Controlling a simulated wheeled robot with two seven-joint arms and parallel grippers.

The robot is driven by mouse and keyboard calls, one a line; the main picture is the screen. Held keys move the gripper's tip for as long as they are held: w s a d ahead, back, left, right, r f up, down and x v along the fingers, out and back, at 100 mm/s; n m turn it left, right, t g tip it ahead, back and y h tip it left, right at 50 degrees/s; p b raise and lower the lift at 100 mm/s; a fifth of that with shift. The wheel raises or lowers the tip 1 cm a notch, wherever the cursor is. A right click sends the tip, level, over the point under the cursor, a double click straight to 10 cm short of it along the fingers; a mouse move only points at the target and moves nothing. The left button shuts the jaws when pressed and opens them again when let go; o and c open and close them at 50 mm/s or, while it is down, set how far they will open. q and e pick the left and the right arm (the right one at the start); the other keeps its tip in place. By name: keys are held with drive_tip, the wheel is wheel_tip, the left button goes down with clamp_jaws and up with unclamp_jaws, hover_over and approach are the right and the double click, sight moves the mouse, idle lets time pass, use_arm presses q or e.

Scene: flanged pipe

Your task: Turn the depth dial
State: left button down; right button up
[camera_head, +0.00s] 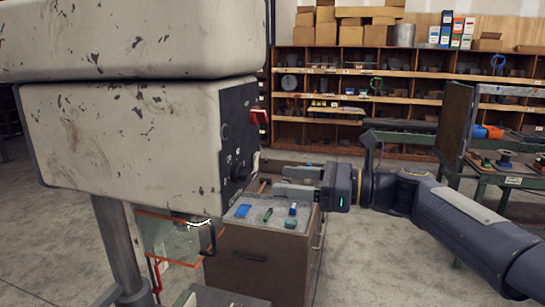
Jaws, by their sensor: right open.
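A large, chipped cream machine head (120,140) fills the left of the head view. Its right end carries a black control panel (236,110). A dark round knob (239,172) low on this panel looks like the depth dial; its markings are too small to read. My right gripper (279,180) comes in from the right, with its two grey fingers spread and pointing left at the knob. It is open and empty, with a gap between the fingertips and the panel. My left gripper is not in view.
A red switch (258,117) sits higher on the panel, and a pale lever (255,162) is beside the knob. Below stands a brown cabinet (255,262) with small tools on top. A clear guard with an orange edge (165,240) hangs under the machine. Shelves (340,100) line the back.

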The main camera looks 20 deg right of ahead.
sight(250, 173)
drive_tip(key=x, duration=0.2)
drive_tip(key=p+x, duration=0.1)
drive_tip(key=x, duration=0.4)
drive_tip(key=shift+w+a+r+p, duration=0.25)
drive_tip(key=shift+r+p, duration=0.05)
drive_tip(key=shift+p, duration=0.05)
drive_tip(key=c, duration=1)
